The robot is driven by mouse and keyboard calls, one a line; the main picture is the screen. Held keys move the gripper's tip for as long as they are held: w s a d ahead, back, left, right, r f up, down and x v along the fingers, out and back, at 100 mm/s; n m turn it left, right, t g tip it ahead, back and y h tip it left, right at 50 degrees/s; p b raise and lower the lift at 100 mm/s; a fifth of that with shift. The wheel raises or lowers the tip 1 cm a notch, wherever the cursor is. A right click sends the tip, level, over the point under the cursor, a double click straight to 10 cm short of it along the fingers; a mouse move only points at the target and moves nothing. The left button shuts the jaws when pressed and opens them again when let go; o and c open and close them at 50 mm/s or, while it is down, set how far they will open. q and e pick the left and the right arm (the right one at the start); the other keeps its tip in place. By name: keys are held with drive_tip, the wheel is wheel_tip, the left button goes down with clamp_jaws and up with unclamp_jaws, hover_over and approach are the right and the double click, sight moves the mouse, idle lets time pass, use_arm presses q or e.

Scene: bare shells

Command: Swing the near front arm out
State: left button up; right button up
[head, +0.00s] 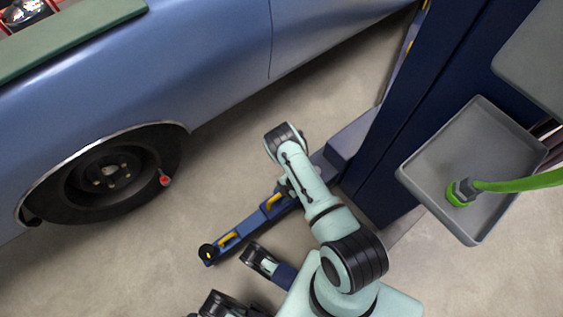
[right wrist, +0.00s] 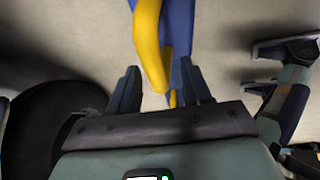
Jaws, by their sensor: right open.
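The near front arm (head: 245,229) is a blue lift arm low over the floor, running from the foot of the blue post down-left to a round black pad (head: 208,253). It carries yellow handles, one (head: 228,239) near the pad and one (head: 272,201) further up. My right gripper (head: 283,187) is beside the upper handle, partly hidden under my wrist. In the right wrist view, its fingers (right wrist: 162,88) are open, with a yellow handle (right wrist: 150,45) reaching down between them and the blue arm (right wrist: 180,25) behind. Contact cannot be told.
A blue car (head: 220,75) stands at the upper left, its front wheel (head: 105,175) left of the arm. The blue post (head: 400,130) rises at right, with a grey tray (head: 430,165) beside it. Bare floor (head: 170,245) lies between wheel and arm.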

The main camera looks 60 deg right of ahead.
drive_tip(key=shift+r, duration=0.1)
drive_tip(key=shift+d+r, duration=0.15)
drive_tip(key=shift+r, duration=0.1)
use_arm(q)
drive_tip(key=s+d+r+g+p, duration=0.1)
drive_tip(key=s+d+r+p, duration=0.2)
drive_tip(key=s+r+p, duration=0.1)
drive_tip(key=shift+s+r+g+h, duration=0.3)
drive_tip(key=shift+s+r+h, duration=0.1)
drive_tip(key=shift+s, duration=0.2)
use_arm(e)
drive_tip(key=v, duration=1.2)
drive_tip(key=shift+s+r, duration=0.2)
drive_tip(key=shift+r, duration=0.15)
